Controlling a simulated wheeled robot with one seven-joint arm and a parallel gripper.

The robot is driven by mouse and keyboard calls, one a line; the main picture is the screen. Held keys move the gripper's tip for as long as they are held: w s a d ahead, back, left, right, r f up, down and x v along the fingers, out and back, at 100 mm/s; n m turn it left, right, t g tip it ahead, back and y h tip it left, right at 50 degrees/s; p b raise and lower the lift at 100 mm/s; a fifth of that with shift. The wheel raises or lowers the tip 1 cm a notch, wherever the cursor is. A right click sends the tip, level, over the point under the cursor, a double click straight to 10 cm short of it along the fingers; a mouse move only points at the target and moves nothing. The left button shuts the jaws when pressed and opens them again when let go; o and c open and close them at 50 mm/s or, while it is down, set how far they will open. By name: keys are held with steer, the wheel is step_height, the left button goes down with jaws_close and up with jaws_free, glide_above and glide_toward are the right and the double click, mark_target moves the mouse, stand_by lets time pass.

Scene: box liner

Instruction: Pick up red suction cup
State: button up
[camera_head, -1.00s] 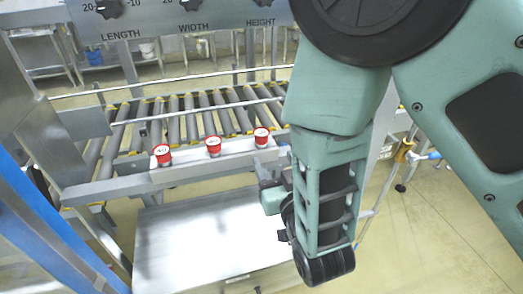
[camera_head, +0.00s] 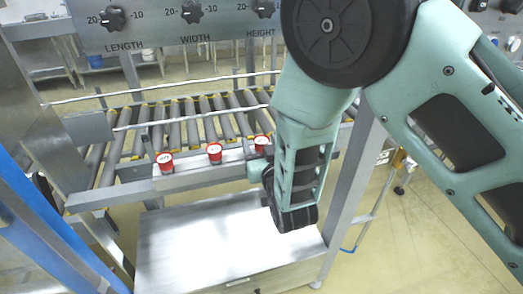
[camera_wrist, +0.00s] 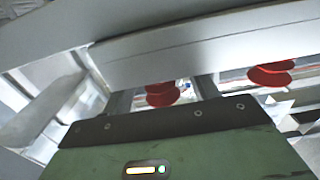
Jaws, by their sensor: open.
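Three red suction cups with white tops stand in a row on the metal rail in the head view: the left one (camera_head: 165,162), the middle one (camera_head: 214,153) and the right one (camera_head: 261,144). My gripper (camera_head: 258,167) is just below the right cup in that view, and my arm partly covers its fingers. In the wrist view, my open gripper (camera_wrist: 163,88) has one red cup (camera_wrist: 160,94) showing between its fingers. I cannot tell whether they touch it. A second red cup (camera_wrist: 270,75) is to the right.
A roller conveyor (camera_head: 190,120) lies behind the rail. A panel with LENGTH, WIDTH and HEIGHT knobs (camera_head: 192,12) hangs above. A bare metal table (camera_head: 210,240) is below the rail. A blue frame post (camera_head: 60,240) stands at left.

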steer(key=c, duration=1.1)
steer(key=shift+o, duration=0.2)
